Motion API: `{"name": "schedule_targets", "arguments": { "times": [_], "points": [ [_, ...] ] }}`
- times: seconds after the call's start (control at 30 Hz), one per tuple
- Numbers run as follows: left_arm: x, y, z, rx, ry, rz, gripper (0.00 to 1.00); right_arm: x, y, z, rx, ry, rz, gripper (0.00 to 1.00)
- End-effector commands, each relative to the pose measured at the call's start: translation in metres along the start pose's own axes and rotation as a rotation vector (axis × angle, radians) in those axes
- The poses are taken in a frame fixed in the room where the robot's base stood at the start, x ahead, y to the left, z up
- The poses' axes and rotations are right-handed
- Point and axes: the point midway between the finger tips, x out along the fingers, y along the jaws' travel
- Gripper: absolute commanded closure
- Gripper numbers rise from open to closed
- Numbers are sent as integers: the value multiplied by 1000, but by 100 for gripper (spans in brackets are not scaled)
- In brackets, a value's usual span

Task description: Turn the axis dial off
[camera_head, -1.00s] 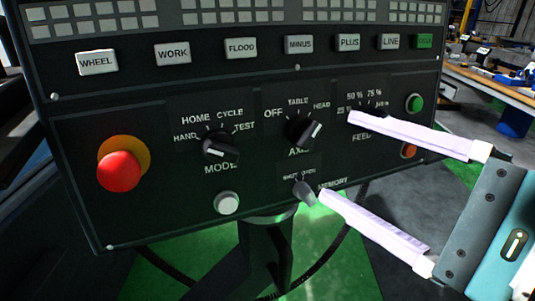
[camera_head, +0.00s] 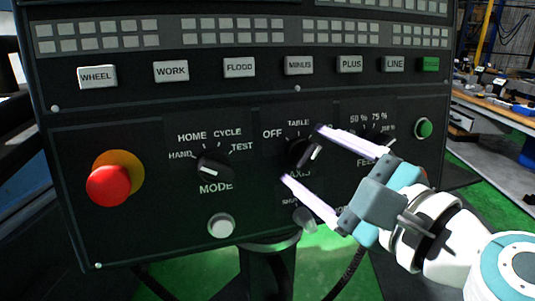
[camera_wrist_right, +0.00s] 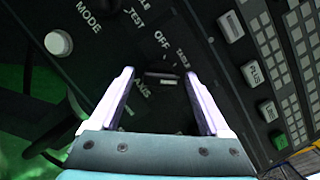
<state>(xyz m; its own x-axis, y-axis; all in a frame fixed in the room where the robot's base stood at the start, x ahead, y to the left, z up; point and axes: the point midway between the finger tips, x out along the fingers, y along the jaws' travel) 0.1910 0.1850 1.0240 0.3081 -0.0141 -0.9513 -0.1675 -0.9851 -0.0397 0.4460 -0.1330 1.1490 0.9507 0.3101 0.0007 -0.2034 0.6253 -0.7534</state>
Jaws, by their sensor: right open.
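The axis dial (camera_head: 299,154) is a black knob with a white mark, on the dark control panel. Its labels read OFF at left and TABLE at top; the right-hand label is mostly hidden behind a finger. The white mark points to the upper right, away from OFF. My right gripper (camera_head: 302,153) is open, with one pale finger above and right of the dial and the other below and left. In the right wrist view the dial (camera_wrist_right: 161,79) sits between the open fingertips (camera_wrist_right: 159,73). Contact cannot be told. My left gripper is not in view.
The mode dial (camera_head: 214,166) and red emergency button (camera_head: 109,185) are to the left. The feed dial (camera_head: 378,138) is partly hidden behind my right gripper. A grey key switch (camera_head: 305,219) sits just below, and a green button (camera_head: 423,128) is at right.

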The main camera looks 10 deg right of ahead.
Motion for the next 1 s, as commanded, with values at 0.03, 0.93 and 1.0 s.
{"name": "schedule_targets", "arguments": {
  "times": [0.03,0.93,1.0],
  "points": [
    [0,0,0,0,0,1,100,2,0,0,0,0,0,19],
    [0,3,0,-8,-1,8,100,3,0,0,-1,0,1,90],
    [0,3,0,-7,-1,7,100,3,0,0,-1,0,1,98]
  ]
}}
